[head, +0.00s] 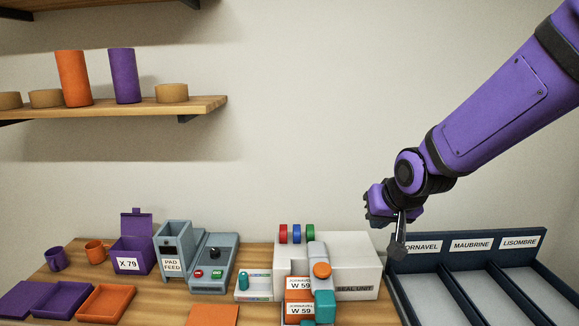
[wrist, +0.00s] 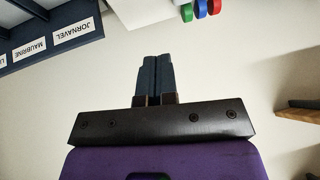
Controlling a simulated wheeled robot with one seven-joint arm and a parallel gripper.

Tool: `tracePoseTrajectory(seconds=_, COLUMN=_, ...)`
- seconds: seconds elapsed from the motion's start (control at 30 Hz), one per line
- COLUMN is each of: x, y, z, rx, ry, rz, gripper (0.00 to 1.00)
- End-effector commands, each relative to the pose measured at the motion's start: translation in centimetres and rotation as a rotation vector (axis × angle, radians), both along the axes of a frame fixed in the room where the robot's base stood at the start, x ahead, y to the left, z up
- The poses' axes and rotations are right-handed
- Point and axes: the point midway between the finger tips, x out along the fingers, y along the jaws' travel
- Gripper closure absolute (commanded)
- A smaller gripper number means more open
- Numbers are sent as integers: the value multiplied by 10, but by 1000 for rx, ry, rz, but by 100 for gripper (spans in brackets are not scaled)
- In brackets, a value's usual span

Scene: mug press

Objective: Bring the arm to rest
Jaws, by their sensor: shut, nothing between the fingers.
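My gripper (head: 398,246) hangs in the air at the right in the head view, at the end of my purple arm. It is above the gap between the seal unit (head: 367,264) and the sorting tray (head: 474,256). In the wrist view my gripper's two dark fingers (wrist: 154,72) lie side by side, shut, with nothing between them. The wrist view faces mostly bare wall, with part of the sorting tray (wrist: 45,58) at upper left. My gripper touches nothing that I can see.
A pad feed (head: 175,246), a purple box (head: 131,255), mugs and shallow trays (head: 106,303) stand leftward on the wooden table. A shelf (head: 120,107) holds cylinders. Free air surrounds my gripper.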

Motion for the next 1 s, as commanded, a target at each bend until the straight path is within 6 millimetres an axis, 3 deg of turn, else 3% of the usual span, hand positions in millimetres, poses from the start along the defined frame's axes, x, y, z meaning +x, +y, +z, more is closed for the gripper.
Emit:
tracePoseTrajectory(seconds=0.2, x=-47, y=-35, z=46, rx=-97, ry=14, rz=-17, gripper=100)
tracePoseTrajectory(seconds=0.5, x=-125, y=-78, z=93, rx=-164, ry=56, rz=-41, gripper=100)
tracePoseTrajectory(seconds=0.8, x=-206, y=-108, z=118, rx=-162, ry=100, rz=-44, gripper=100)
tracePoseTrajectory(seconds=1.0, x=-233, y=-117, z=121, rx=-151, ry=119, rz=-37, gripper=100)
